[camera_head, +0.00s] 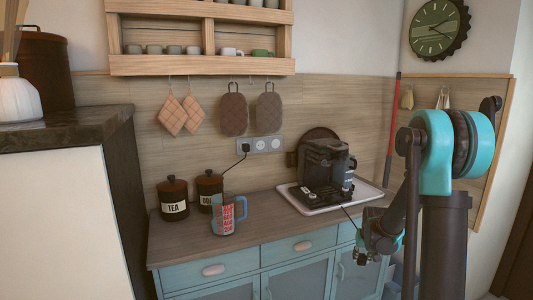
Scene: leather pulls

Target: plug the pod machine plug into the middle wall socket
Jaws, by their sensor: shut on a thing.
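The wall socket strip (260,144) is on the wood-panelled wall above the counter. A black plug (246,148) sits in its left socket, with a cord hanging down. The middle socket (260,144) and the right socket (275,143) look empty. The black pod machine (325,168) stands on a tray at the counter's right. Its dark cord (348,213) runs over the front edge to my gripper (361,258). My gripper is shut in front of the cabinets, below the counter top. The pod machine plug is at its jaws, too small and dark to make out.
A blue-handled mug (228,216), a TEA canister (174,200) and another canister (209,190) stand on the left counter. The tray's rim (312,209) reaches near the front edge. Pot holders (234,114) hang above the sockets, under a wooden shelf (200,66).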

